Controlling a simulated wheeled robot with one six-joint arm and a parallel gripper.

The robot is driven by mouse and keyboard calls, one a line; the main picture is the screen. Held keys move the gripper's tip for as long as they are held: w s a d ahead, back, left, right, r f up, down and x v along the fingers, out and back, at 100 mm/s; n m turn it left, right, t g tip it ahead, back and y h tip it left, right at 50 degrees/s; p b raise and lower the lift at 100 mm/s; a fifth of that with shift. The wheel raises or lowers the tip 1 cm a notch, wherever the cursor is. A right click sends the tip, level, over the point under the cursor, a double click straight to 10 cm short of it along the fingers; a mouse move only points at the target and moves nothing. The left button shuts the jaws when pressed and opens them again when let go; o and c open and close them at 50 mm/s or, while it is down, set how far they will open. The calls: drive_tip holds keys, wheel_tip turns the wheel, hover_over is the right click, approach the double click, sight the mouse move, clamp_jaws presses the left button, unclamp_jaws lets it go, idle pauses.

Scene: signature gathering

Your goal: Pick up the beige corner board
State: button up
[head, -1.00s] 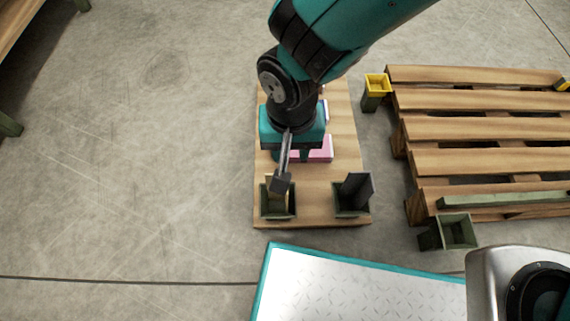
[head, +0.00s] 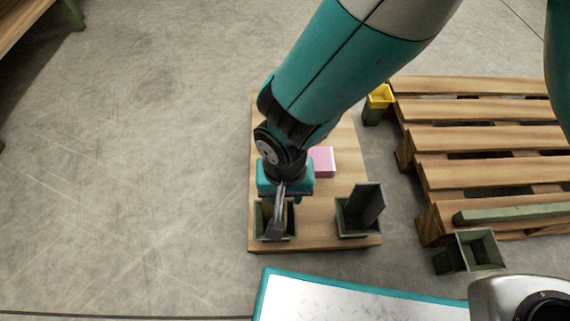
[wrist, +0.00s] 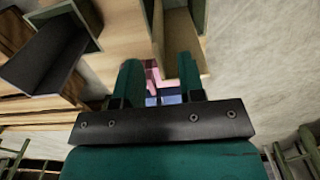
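The beige corner board (wrist: 180,30) stands in a dark green bin at the upper middle of the wrist view. In the head view my arm mostly hides it, and the left bin (head: 261,222) shows at the front left of a wooden board. My gripper (wrist: 157,72) has its two teal fingers apart. In the wrist view the right finger overlaps the beige board's near end. I cannot tell whether they touch. In the head view my gripper is at the left bin, with its fingertips hidden.
A dark corner board (head: 369,203) leans in the right bin (head: 350,224). A pink box (head: 322,162) lies behind, partly hidden by my arm. A slatted pallet (head: 480,130), a yellow-topped bin (head: 379,98) and another green bin (head: 482,249) are at right. The floor at left is clear.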

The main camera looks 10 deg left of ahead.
wheel_tip(320, 180, down, 5)
drive_tip(key=b, duration=0.3)
drive_tip(key=shift+w+r, duration=0.1)
drive_tip(key=shift+r, duration=0.2)
clamp_jaws()
